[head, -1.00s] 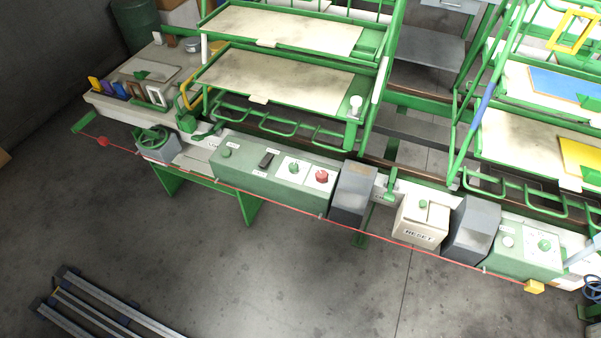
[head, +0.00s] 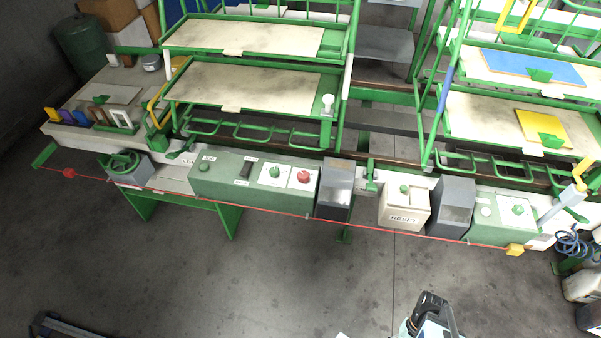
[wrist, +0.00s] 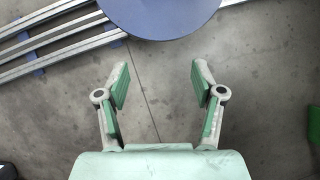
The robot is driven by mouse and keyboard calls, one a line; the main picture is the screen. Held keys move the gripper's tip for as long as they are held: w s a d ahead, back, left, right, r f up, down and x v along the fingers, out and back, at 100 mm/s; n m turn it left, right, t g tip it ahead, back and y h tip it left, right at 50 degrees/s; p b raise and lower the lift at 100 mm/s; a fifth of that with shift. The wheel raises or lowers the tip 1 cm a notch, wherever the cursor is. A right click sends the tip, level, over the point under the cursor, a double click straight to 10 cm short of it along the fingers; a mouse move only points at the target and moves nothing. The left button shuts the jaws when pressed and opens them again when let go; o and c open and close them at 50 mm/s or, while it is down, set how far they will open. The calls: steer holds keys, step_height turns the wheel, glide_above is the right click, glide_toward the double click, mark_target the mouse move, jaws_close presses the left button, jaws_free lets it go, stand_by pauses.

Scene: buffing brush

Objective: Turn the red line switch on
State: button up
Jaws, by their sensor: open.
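A red knob (head: 303,176) sits on a white square plate at the right end of a long green control box (head: 228,183) in the head view. A green knob (head: 274,171) on a similar plate is just left of it. My gripper (wrist: 160,75) is open and empty in the wrist view, its green-padded fingers spread over bare floor. In the head view part of my arm shows at the bottom edge, well below and right of the red knob. No switch shows in the wrist view. The red knob's exact turn position is too small to read.
Grey boxes (head: 336,184) and a cream RESET box (head: 404,204) stand right of the control box. The floor in front is mostly clear.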

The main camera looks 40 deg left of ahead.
steer(key=w+a+r+n+t, duration=0.1)
steer(key=w+a+r+n, duration=0.25)
steer(key=w+a, duration=0.4)
steer(key=w+a+r+n+t, duration=0.15)
steer(key=w+a+r, duration=0.3)
steer(key=a, duration=0.55)
steer(key=w+a+r+n+t, duration=0.1)
steer(key=w+a+r+n, duration=0.2)
steer(key=w+a+r, duration=0.35)
steer(key=a+r+n, duration=0.1)
steer(key=a+r, duration=0.5)
steer(key=a, duration=0.2)
steer(key=w+a+r+n+t+b, duration=0.1)
steer(key=a+r+n, duration=0.1)
steer(key=a+r, duration=0.4)
steer(key=a+r+n+b, duration=0.1)
steer(key=a+r+n, duration=0.1)
steer(key=a+r, duration=0.5)
steer(key=shift+w+a+t+y, duration=0.15)
steer(key=shift+a+t+y, duration=0.2)
steer(key=shift+a, duration=1.75)
step_height(320, 180, up, 11)
steer(key=n, duration=0.2)
glide_above(303, 174)
steer(key=shift+t, duration=0.3)
step_height(303, 174, down, 18)
steer(key=p, duration=0.3)
steer(key=shift+d+r, duration=0.1)
steer(key=shift+r, duration=0.15)
